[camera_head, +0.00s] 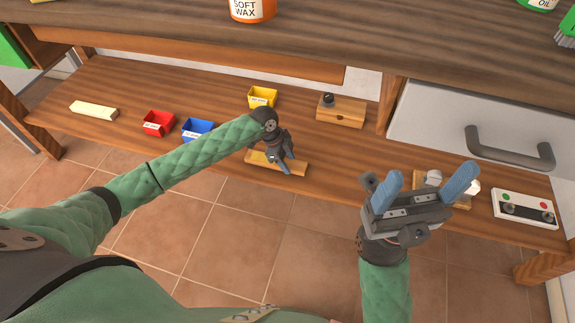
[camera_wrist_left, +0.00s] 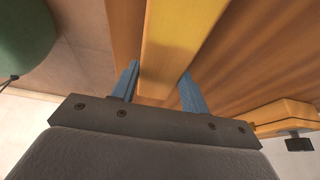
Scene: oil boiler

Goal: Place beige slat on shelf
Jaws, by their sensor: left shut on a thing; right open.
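The beige slat (camera_head: 296,168), tan-yellow in this light, lies lengthwise at the lower shelf's front edge in the head view. My left gripper (camera_head: 279,161) is shut on it from above. In the left wrist view the slat (camera_wrist_left: 184,40) runs between the two blue fingers (camera_wrist_left: 160,88). I cannot tell whether the slat rests on the shelf or is just above it. The wooden shelf (camera_head: 330,170) stretches beneath the workbench. My right gripper (camera_head: 424,188) is open and empty at the right, in front of the shelf.
A pale cream slat (camera_head: 93,110) lies at the shelf's left. Red (camera_head: 158,123), blue (camera_head: 197,130) and yellow (camera_head: 262,97) bins and a wooden block with a dark knob (camera_head: 342,113) stand behind. A white control box (camera_head: 524,208) sits at right, below a grey drawer handle (camera_head: 508,150).

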